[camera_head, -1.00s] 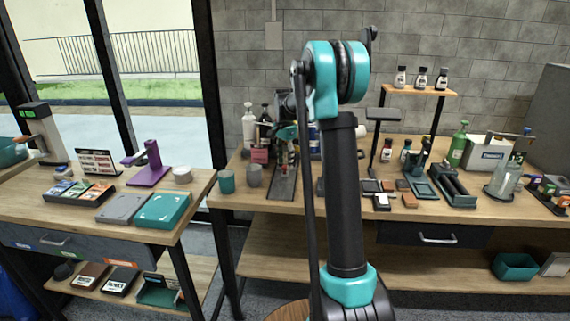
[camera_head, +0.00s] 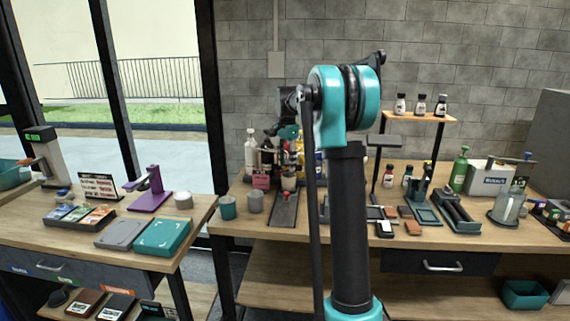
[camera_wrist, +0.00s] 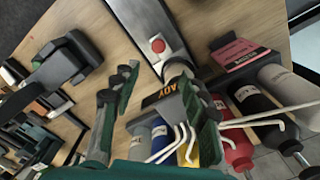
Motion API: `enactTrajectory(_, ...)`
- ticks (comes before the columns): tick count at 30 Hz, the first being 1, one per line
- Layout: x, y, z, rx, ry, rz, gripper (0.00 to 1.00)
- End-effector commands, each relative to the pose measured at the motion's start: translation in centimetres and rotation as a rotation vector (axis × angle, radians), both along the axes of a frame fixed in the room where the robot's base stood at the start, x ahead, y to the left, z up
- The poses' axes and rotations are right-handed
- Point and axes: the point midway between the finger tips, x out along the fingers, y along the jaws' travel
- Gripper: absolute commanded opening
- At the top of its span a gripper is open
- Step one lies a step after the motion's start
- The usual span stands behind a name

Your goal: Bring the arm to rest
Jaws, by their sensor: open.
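My arm (camera_head: 347,230) stands upright in the middle of the head view, bent at its top teal joint, with the forearm reaching away over the back bench. My gripper (camera_wrist: 160,84) shows in the wrist view with its two dark-green fingers spread apart and nothing held between them. In the head view the gripper is small and partly hidden by my arm; it hangs above the grey plate and the bottles, apart from the bench top.
Below the gripper are a grey plate with a red button (camera_wrist: 158,46), a pink sign (camera_wrist: 239,54), and a red bottle (camera_wrist: 236,143) among several others. Grey cups (camera_head: 255,202) stand left of the plate. The left bench holds a teal box (camera_head: 162,237) and a purple stand (camera_head: 151,197).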

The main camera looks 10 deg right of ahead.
Motion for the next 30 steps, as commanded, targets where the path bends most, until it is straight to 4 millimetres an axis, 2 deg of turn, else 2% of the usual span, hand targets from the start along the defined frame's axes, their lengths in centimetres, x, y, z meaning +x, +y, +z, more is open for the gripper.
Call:
enactTrajectory(5, -1.4, 0.1, -0.4, -0.001, -0.014, 0.043, 0.44)
enactTrajectory(8, -3.7, 0.2, -1.3, -0.002, -0.04, 0.117, 0.44)
enactTrajectory(17, -15.3, 0.6, -6.5, -0.038, -0.157, 0.473, 0.44)
enactTrajectory(27, -30.4, 0.9, -14.8, -0.13, -0.278, 0.873, 0.44)
enactTrajectory(30, -33.9, 1.0, -17.0, -0.16, -0.303, 0.966, 0.44)
